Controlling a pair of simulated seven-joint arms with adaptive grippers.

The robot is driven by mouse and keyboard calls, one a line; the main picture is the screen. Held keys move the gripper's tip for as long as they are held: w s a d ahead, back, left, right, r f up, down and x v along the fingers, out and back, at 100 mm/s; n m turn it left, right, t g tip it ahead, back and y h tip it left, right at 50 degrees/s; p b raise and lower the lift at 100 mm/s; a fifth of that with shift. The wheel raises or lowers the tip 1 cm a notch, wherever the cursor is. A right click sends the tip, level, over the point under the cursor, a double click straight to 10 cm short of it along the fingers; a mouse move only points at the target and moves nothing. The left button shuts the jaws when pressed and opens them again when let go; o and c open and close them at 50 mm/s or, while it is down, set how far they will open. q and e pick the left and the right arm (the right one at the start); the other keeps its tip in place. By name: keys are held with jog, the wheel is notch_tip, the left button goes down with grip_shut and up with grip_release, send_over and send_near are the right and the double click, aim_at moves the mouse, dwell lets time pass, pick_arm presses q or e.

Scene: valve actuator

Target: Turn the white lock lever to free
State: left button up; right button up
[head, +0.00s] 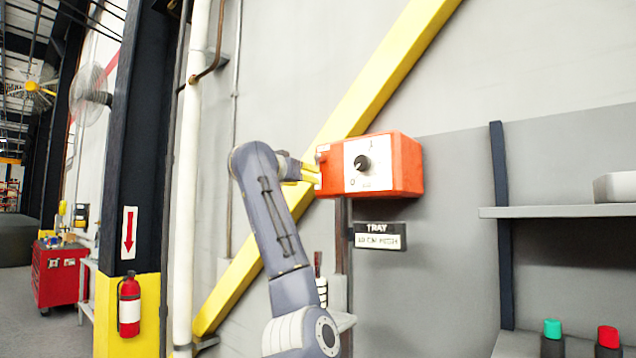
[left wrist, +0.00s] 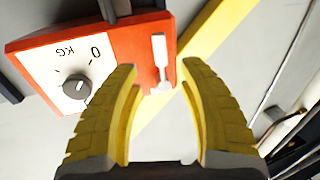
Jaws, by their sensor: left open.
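An orange box (head: 405,165) is mounted on the wall, with a white dial panel and a black knob (head: 362,163) on its front. The box also shows in the left wrist view (left wrist: 40,45), with the knob (left wrist: 76,87) at left. In that view a white lock lever (left wrist: 159,48) lies on the orange face beside the panel, its narrow end up and its wider end toward my gripper. My left gripper (head: 306,172) is at the left side of the box. Its yellow fingers (left wrist: 160,72) are open, with the lever in line with the gap; contact cannot be told. The right gripper is not in view.
A yellow diagonal beam (head: 385,80) runs behind the box. A TRAY sign (head: 380,236) is below it. A grey shelf (head: 555,211) is at right, and a white pipe (head: 190,170) stands at left.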

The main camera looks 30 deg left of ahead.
pick_arm(q)
jog(key=w, duration=0.3)
jog(key=w+a, duration=0.1)
jog(key=w, duration=0.5)
jog(key=shift+w+a, duration=0.15)
jog(key=shift+w, duration=0.15)
jog(key=shift+c, duration=0.3)
grip_shut()
